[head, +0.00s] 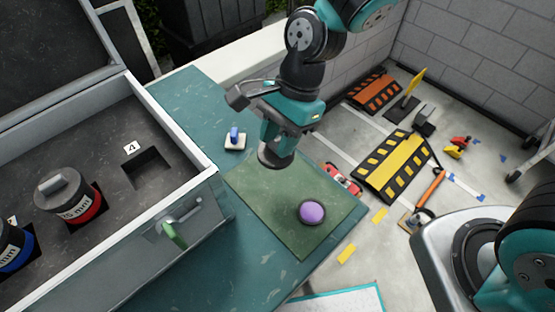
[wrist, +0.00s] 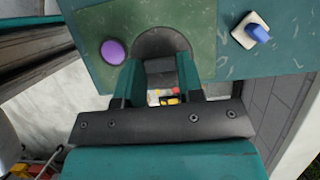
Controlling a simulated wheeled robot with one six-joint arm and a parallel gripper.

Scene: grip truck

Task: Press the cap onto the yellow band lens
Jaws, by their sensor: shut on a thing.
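My gripper (head: 283,140) is shut on a dark round cap (head: 275,158) and holds it above the green mat on the teal table. In the wrist view the cap (wrist: 160,42) shows as a dark disc beyond the jaws of my gripper (wrist: 160,78), which clasp a grip on its back. No lens with a yellow band shows in either view. In the open case a red band lens (head: 80,215) stands at left with a similar dark cap on top. A blue band lens (head: 15,258) stands at the left edge, partly cut off.
The case (head: 205,185) has an empty square recess marked 4. A purple knob (head: 311,212) stands on the green mat (head: 260,200). A blue-handled pale block (head: 235,139) stands beyond. The table's right edge drops to a floor with ramps (head: 400,165).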

